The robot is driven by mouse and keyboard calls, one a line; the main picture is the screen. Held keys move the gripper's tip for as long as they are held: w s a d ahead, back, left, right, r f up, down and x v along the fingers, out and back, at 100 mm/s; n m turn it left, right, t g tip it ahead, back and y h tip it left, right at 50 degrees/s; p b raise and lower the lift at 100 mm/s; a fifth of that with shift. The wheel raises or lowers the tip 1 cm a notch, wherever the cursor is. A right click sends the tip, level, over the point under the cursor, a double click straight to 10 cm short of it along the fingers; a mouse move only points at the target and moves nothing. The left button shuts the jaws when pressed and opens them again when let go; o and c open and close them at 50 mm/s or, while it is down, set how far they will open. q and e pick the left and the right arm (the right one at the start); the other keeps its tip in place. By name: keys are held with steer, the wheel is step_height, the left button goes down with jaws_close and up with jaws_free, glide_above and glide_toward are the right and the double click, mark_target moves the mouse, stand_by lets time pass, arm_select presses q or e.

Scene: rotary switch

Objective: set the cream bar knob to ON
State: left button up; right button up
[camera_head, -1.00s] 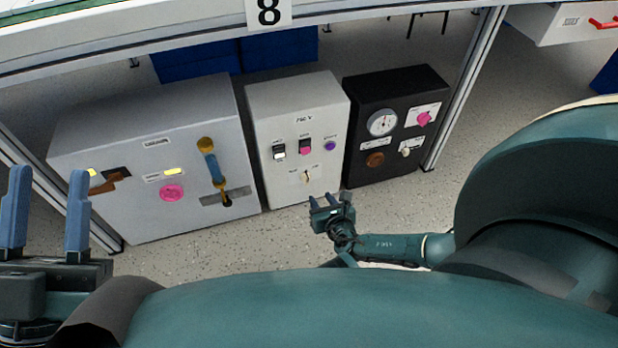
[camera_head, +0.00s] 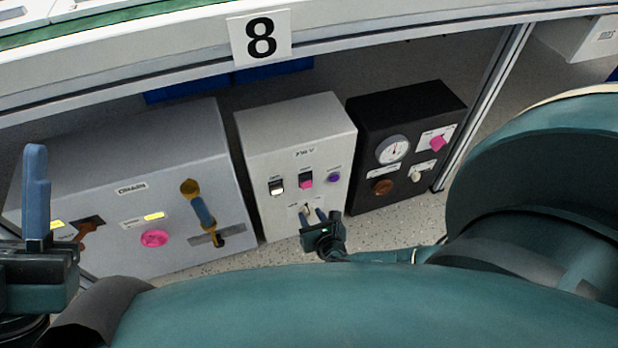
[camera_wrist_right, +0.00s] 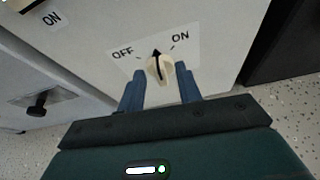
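The cream bar knob (camera_wrist_right: 160,70) sits on the front of the white middle box (camera_head: 255,185), on a label with OFF at left and ON at right. Its black arrow points up, between the two words. My right gripper (camera_wrist_right: 159,82) has its blue fingers apart, one on each side of the knob; whether either touches it I cannot tell. In the head view the right gripper (camera_head: 318,218) is at the lower front of the white box and partly covers the knob (camera_head: 307,209).
A grey box (camera_head: 110,205) with a lever stands left, a black box (camera_head: 410,110) with a gauge right. The table edge (camera_head: 150,70) runs above.

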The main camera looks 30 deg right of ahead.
steer(key=shift+w+f, duration=0.15)
steer(key=shift+w, duration=0.1)
steer(key=shift+c, duration=0.5)
steer(key=shift+d, duration=0.1)
jaws_close()
